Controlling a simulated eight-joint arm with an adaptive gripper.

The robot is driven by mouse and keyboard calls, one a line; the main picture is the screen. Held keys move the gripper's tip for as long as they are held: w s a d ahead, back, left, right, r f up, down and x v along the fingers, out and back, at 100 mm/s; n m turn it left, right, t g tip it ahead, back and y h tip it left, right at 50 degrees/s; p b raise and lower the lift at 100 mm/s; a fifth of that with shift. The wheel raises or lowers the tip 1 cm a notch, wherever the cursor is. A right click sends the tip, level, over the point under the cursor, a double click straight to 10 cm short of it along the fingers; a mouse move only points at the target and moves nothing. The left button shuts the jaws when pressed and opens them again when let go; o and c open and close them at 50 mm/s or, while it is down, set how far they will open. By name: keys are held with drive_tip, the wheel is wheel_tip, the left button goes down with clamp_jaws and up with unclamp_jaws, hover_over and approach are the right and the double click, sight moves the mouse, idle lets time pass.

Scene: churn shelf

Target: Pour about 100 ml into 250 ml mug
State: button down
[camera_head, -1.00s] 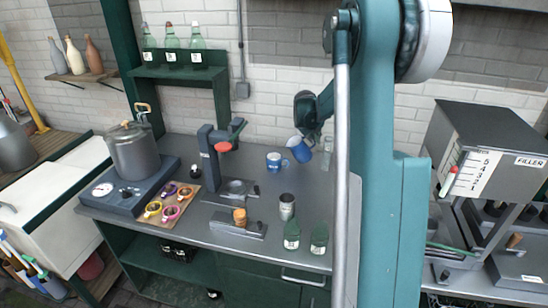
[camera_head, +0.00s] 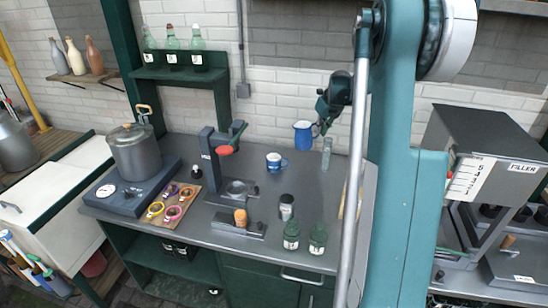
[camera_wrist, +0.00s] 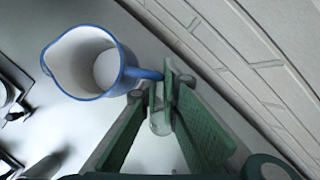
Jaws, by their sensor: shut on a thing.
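A blue jug (camera_head: 302,134) with a pale inside hangs upright above the back of the metal counter. My gripper (camera_head: 320,128) is shut on its handle from the right. In the wrist view, the jug (camera_wrist: 122,66) shows its blue rim and white inside, and the green fingers of my gripper (camera_wrist: 163,88) close around the handle. I cannot tell the liquid level in it. A blue mug with a white band (camera_head: 274,163) stands upright on the counter, below and left of the jug, apart from it. Its contents are not visible.
A clear glass vessel (camera_head: 326,154) stands below my gripper. A lever press (camera_head: 222,146) stands left of the mug. A metal cup (camera_head: 286,206) and two green bottles (camera_head: 291,236) stand in front. A pot (camera_head: 137,150) stands at the left. The brick wall is close behind.

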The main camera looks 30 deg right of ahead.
drive_tip(key=shift+d+r+y, duration=0.15)
drive_tip(key=shift+d+y, duration=0.05)
drive_tip(key=shift+y, duration=0.1)
